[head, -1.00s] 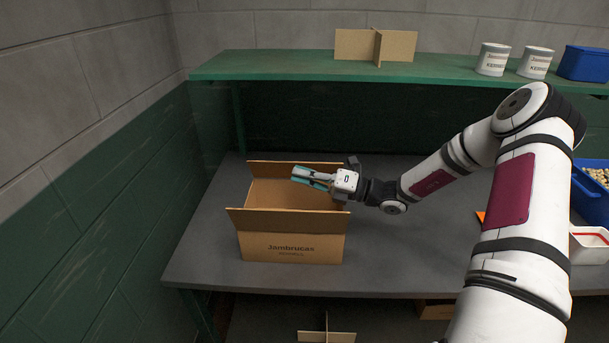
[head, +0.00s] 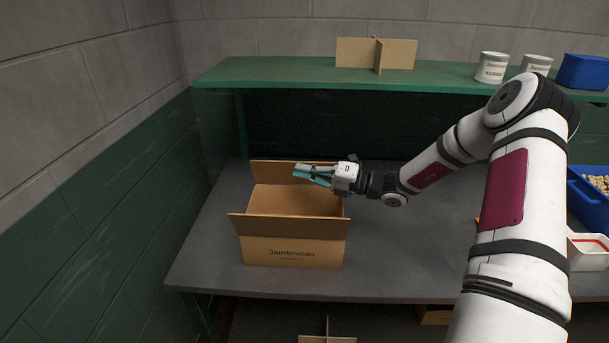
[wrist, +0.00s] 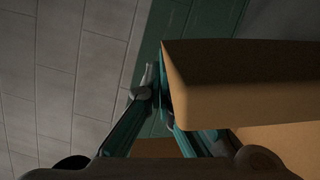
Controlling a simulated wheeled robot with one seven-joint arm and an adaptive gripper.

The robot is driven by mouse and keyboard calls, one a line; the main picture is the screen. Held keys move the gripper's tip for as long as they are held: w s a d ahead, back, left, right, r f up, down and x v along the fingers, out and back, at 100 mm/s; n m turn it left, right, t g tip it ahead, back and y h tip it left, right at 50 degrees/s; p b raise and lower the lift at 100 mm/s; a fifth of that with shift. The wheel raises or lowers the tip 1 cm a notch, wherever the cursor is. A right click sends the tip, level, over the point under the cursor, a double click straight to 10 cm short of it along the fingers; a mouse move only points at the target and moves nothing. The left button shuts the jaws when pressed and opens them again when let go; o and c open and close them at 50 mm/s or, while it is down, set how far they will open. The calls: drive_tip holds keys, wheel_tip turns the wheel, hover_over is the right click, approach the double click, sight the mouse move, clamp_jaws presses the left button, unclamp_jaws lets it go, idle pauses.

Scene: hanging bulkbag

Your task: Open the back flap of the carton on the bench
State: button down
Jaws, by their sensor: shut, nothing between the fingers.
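The brown carton (head: 290,250) stands on the bench with its top open. Its front flap (head: 288,227) leans out toward me. Its back flap (head: 270,172) stands up along the far edge. My gripper (head: 298,171) reaches in from the right, above the carton, with its teal fingers pointing left. The fingers are shut and empty, and they overlap the right part of the back flap in the head view. In the wrist view, a cardboard panel (wrist: 240,95) lies close to the right of my gripper (wrist: 157,80). I cannot tell whether they touch.
The grey bench (head: 400,265) is clear to the right of the carton. A green shelf (head: 300,72) runs behind, bearing a cardboard divider (head: 355,53), white cans (head: 492,68) and a blue bin (head: 582,68). A blue bin (head: 590,200) and white tray (head: 588,255) stand at right.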

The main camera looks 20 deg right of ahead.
drive_tip(key=w+m, duration=0.1)
drive_tip(key=w+d+r+m, duration=0.1)
drive_tip(key=m, duration=0.1)
drive_tip(key=w+m+h, duration=0.1)
drive_tip(key=shift+w+d+r+m+g, duration=0.3)
drive_tip(key=shift+w+d+r+g, duration=0.05)
drive_tip(key=shift+d+g, duration=0.05)
drive_tip(key=shift+w+d+r+b, duration=0.1)
drive_tip(key=shift+w+d+b, duration=0.25)
drive_tip(key=shift+w+b, duration=0.15)
drive_tip(key=shift+w, duration=0.1)
